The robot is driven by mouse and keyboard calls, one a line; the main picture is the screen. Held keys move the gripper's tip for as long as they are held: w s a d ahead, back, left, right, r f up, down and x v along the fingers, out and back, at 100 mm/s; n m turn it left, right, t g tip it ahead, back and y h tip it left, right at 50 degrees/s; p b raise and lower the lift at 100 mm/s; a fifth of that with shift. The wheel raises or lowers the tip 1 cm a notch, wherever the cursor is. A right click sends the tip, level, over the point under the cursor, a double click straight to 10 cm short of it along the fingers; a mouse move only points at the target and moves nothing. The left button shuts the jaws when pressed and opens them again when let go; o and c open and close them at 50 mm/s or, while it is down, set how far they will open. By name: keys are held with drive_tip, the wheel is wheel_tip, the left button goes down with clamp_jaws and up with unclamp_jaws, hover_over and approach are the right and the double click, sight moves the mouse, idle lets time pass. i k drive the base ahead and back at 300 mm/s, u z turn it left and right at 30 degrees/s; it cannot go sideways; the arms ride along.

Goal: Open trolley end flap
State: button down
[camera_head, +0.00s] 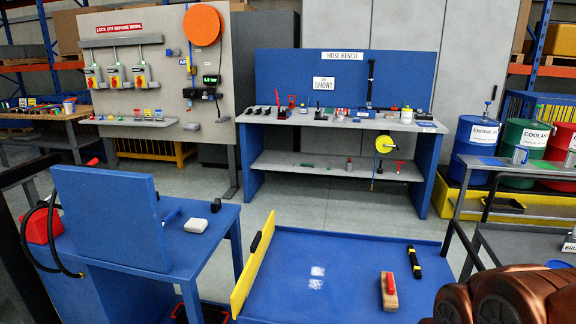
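A blue trolley deck (345,255) lies at the bottom centre of the head view. Its yellow end flap (251,272) stands up along the deck's left edge.
On the deck lie a wooden block with a red top (389,292), a black-and-yellow tool (414,262) and white marks. A blue desk (205,240) stands close left of the flap. A hose bench (345,125) stands behind; grey floor (320,205) between is clear.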

sight(258, 246)
drive_tip(key=u, duration=0.45)
drive_tip(key=k, duration=0.55)
drive_tip(key=u, duration=1.1)
drive_tip(key=i, duration=0.95)
drive_tip(key=z, duration=0.85)
drive_tip(key=i, duration=0.45)
drive_tip(key=z, duration=0.45)
